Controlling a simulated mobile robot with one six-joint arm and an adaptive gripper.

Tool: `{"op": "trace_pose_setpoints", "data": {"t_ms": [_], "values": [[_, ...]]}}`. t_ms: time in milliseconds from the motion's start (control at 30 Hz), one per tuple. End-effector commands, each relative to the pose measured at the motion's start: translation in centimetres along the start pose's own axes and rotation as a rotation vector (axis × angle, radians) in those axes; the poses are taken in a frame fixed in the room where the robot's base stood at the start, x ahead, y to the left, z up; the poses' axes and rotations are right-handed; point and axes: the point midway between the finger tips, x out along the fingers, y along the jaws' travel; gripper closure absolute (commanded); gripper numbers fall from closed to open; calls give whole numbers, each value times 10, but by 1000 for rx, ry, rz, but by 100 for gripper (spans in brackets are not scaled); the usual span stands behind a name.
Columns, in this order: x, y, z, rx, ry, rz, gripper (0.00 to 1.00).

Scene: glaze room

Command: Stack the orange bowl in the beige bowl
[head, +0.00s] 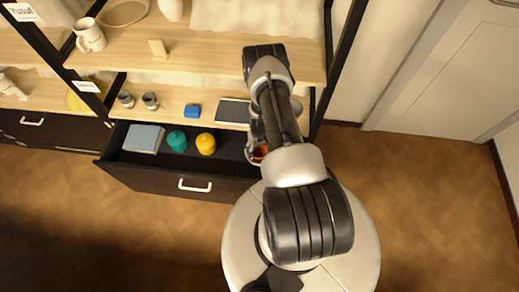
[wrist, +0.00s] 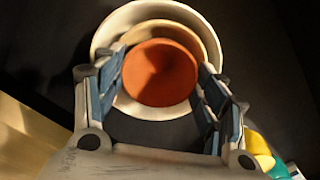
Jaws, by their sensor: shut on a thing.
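The orange bowl (wrist: 160,72) is between the two fingers of my gripper (wrist: 161,78), which is shut on it. In the head view the orange bowl (head: 261,152) shows only in part beside my arm, over the drawer's right end. The beige bowl (wrist: 205,38) shows behind the orange bowl as a pale rim, inside the outline of a larger white bowl (wrist: 105,38). I cannot tell whether the orange bowl touches the beige bowl or is held above it. My arm hides most of the bowls in the head view.
The open dark drawer (head: 150,181) also holds a grey-blue box (head: 146,138), a teal object (head: 177,140) and a yellow object (head: 206,143). Above it, a shelf carries small cups (head: 150,101), a blue block (head: 192,110) and a dark tray (head: 233,111).

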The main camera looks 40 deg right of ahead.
Motion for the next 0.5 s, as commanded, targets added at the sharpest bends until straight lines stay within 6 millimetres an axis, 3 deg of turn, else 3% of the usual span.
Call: {"op": "trace_pose_setpoints", "data": {"t_ms": [167,200,500], "values": [[3,0,0,0,0,0,65],[2,0,0,0,0,0,32],[1,0,0,0,0,0,15]]}}
